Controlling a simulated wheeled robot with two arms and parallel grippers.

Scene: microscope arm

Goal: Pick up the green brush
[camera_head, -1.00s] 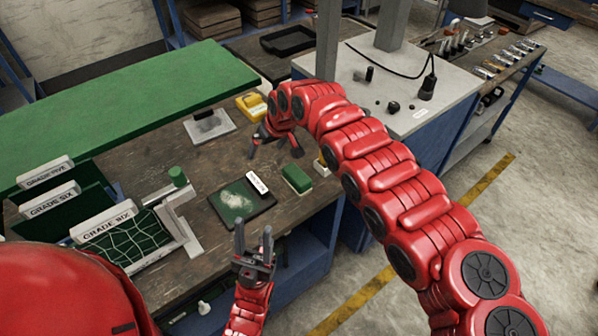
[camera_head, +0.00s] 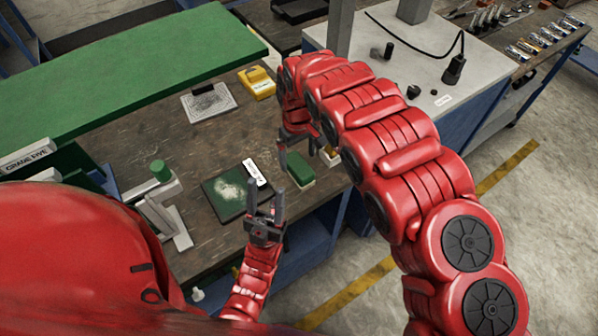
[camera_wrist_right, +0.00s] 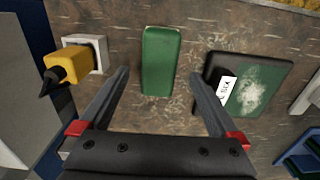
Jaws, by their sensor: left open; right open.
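The green brush (camera_head: 301,171) is a small green block with a pale lower edge, lying on the brown workbench. In the right wrist view the brush (camera_wrist_right: 161,60) lies between and beyond the two fingertips. My right gripper (camera_head: 304,146) is open and empty above the bench close to the brush; its fingers (camera_wrist_right: 158,76) appear on either side of it, not clamped on it. Part of the brush is hidden behind the right gripper in the head view. My left gripper (camera_head: 265,196) is open and empty near the bench's front edge, pointing up.
A dark green plate (camera_head: 224,207) with white powder and a label lies left of the brush. A yellow tool in a white holder (camera_wrist_right: 98,43) stands on its other side. A grey pad (camera_head: 212,108) and a yellow object (camera_head: 262,88) lie farther back.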

